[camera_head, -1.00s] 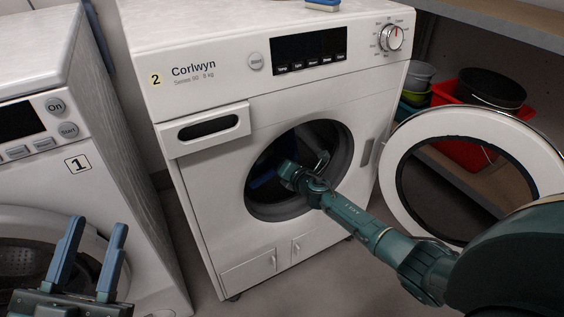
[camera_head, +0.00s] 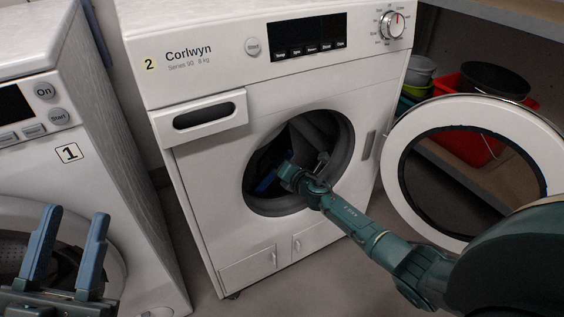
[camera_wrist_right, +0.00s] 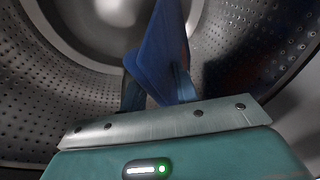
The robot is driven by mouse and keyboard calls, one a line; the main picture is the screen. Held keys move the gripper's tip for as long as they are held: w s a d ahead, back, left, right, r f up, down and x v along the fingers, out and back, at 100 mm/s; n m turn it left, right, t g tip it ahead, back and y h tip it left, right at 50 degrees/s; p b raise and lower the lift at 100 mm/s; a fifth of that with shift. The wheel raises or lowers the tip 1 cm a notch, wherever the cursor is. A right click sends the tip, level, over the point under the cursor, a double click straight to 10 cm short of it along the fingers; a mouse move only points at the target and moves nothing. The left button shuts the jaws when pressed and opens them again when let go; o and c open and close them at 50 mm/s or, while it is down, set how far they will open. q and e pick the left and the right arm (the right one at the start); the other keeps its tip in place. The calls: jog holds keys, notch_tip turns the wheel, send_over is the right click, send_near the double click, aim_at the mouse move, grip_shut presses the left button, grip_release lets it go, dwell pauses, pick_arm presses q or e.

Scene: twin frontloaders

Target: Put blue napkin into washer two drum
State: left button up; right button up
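Washer two (camera_head: 200,95), marked with a yellow "2", stands in the middle with its round door (camera_head: 396,180) swung open to the right. My right arm reaches through the opening, and its gripper is inside the drum (camera_head: 325,130). In the right wrist view, the right gripper (camera_wrist_right: 158,88) is shut on the blue napkin (camera_wrist_right: 160,55), which sticks out ahead of the fingers. The perforated drum wall (camera_wrist_right: 60,70) surrounds it. In the head view only a dark blue bit shows in the shadowed drum. My left gripper (camera_head: 67,245) is open and empty, in front of washer one.
Washer one (camera_head: 130,150), marked "1", stands at the left with its round front partly behind my left gripper. A shelf (camera_head: 460,180) at the right holds a red bin (camera_head: 475,150), a dark pan (camera_head: 495,78) and other containers behind the open door. Bare floor shows below washer two.

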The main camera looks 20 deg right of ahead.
jog(key=shift+o, duration=1.3)
jog(key=shift+f, duration=0.45)
pick_arm(q)
jog(key=shift+g+y, duration=0.3)
jog(key=shift+g, duration=0.1)
jog(key=f, duration=0.3)
jog(key=w+f, duration=0.1)
jog(key=shift+d+f, duration=0.4)
notch_tip(320, 180, up, 7)
jog(key=m+h, duration=0.4)
jog(key=shift+s+f+n+g+y+p, duration=0.15)
jog(key=shift+f+n+g+y+p, duration=0.1)
jog(key=shift+f+n+y+p, duration=1.25)
jog(key=shift+s+f+n+g+y+p, duration=0.1)
jog(key=shift+f+n+g+y+p, duration=0.15)
jog(key=shift+f+n+y+p, duration=1.3)
pick_arm(e)
jog(key=r+v, duration=0.1)
jog(key=v, duration=1.2)
pick_arm(q)
jog(key=shift+r, duration=0.3)
pick_arm(e)
jog(key=shift+r, duration=0.1)
pick_arm(q)
jog(key=shift+f+b, duration=0.45)
jog(key=shift+b, duration=0.05)
pick_arm(e)
jog(key=v, duration=1.6)
jog(key=shift+s+a, duration=0.15)
jog(key=shift+s, duration=0.1)
